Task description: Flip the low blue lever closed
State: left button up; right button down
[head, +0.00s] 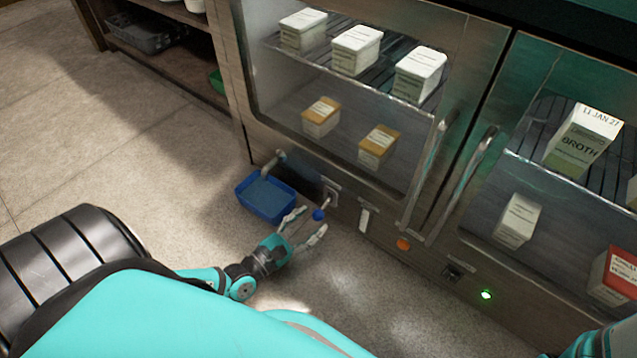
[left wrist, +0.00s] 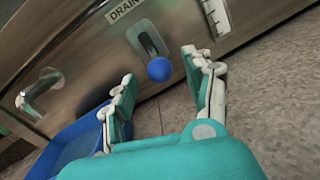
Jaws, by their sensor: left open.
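The low blue lever has a round blue knob (head: 318,214) on a short metal stem, low on the steel front of the glass-doored cabinet. In the left wrist view the knob (left wrist: 159,69) sits below a DRAIN label (left wrist: 124,9), with its stem running up to a slotted plate. My left gripper (head: 306,222) is open and empty, low in front of the cabinet. In the left wrist view its two fingers (left wrist: 160,82) stand apart, with the knob showing between and just beyond their tips. I cannot tell whether either finger touches it. My right gripper does not show.
A blue bin (head: 266,198) stands on the floor beside the lever, under a metal spout (head: 275,160). An orange button (head: 403,244) and a lit green light (head: 487,295) are farther right on the cabinet's base. Long door handles (head: 440,185) stick out above. Open floor lies to the left.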

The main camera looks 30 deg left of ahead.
aim_at(314, 219)
pick_arm(q)
jog(key=shift+w+d+b, duration=0.2)
jog(key=shift+w+b, duration=0.05)
jog(key=shift+w, duration=0.65)
jog(key=shift+w+d+b, duration=0.15)
jog(key=shift+w+b, duration=0.1)
jog(key=shift+w, duration=0.65)
grip_shut()
